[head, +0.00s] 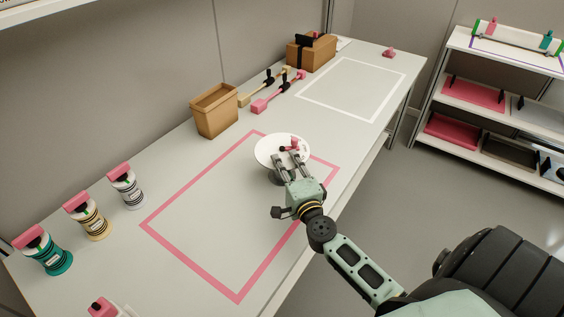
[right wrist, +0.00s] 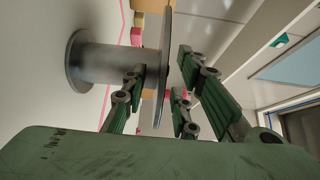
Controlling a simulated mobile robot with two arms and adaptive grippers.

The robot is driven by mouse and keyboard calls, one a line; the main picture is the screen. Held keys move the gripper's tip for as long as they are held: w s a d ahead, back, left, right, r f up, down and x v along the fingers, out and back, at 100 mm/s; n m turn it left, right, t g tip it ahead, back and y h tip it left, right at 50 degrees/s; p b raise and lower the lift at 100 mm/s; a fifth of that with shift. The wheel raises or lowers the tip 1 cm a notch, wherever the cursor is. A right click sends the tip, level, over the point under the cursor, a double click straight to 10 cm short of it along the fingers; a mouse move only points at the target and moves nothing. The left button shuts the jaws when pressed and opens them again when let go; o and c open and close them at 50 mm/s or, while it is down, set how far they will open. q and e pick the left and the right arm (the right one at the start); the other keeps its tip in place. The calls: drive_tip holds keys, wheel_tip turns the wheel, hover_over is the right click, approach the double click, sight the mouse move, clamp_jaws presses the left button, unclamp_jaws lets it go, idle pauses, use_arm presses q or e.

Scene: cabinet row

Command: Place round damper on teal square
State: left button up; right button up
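A white round disc (head: 266,150) on a grey pedestal stands at the far part of the pink outline, with a small pink and dark piece (head: 293,145) on top. I cannot tell which part is the round damper. The right wrist view shows the disc edge-on (right wrist: 157,70) and its grey stem (right wrist: 105,60). My right gripper (head: 289,158) is at the disc's near side; its fingers (right wrist: 162,80) lie on both sides of the rim, with a visible gap on one side. No teal square outline shows; the floor outlines on the table are pink and white. My left gripper is not visible.
A brown bin (head: 215,110) and a brown box (head: 311,52) stand along the wall, with pink and tan tools (head: 278,92) between. Several capped spools (head: 90,217) line the left. A shelf unit (head: 490,105) stands at right. The pink outline's middle is clear.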

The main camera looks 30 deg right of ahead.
drive_tip(key=shift+w, duration=0.1)
clamp_jaws()
idle(0.5)
drive_tip(key=shift+r, duration=0.1)
